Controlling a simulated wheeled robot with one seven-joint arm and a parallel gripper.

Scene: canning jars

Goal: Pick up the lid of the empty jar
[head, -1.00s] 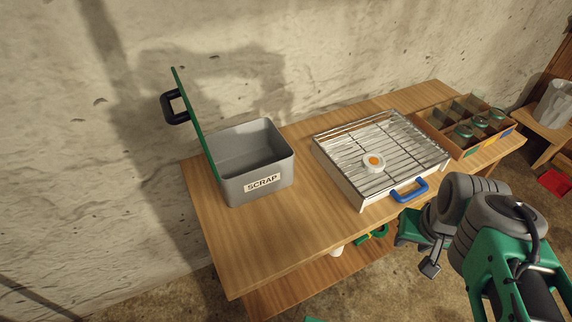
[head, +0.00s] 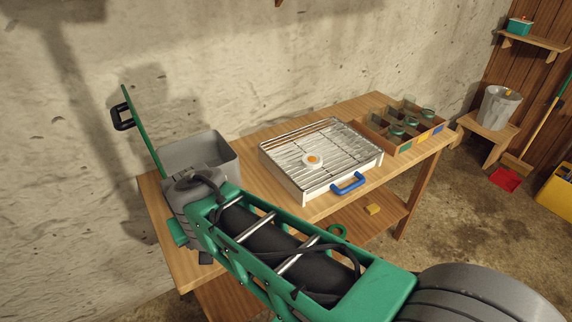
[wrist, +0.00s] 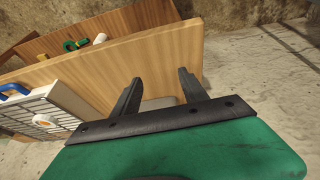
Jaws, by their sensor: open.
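A small white round lid with an orange centre (head: 313,160) lies on the wire rack of a metal tray (head: 296,190); it also shows in the wrist view (wrist: 41,121). I cannot tell whether it belongs to the empty jar. Several glass jars with greenish tops (head: 397,130) stand in a divided wooden crate (head: 375,146) at the table's right end. My gripper (wrist: 158,82) is open with nothing between its fingers, over the left part of the table. In the head view my own arm largely hides it. It is well apart from the white lid.
A grey scrap bin (head: 222,153) with a raised green lid (head: 142,131) stands beside my gripper. The tray has a blue handle (head: 348,183) in front. A yellow block (head: 373,209) and a green ring (head: 337,231) lie on the lower shelf. Table boards near the bin are bare.

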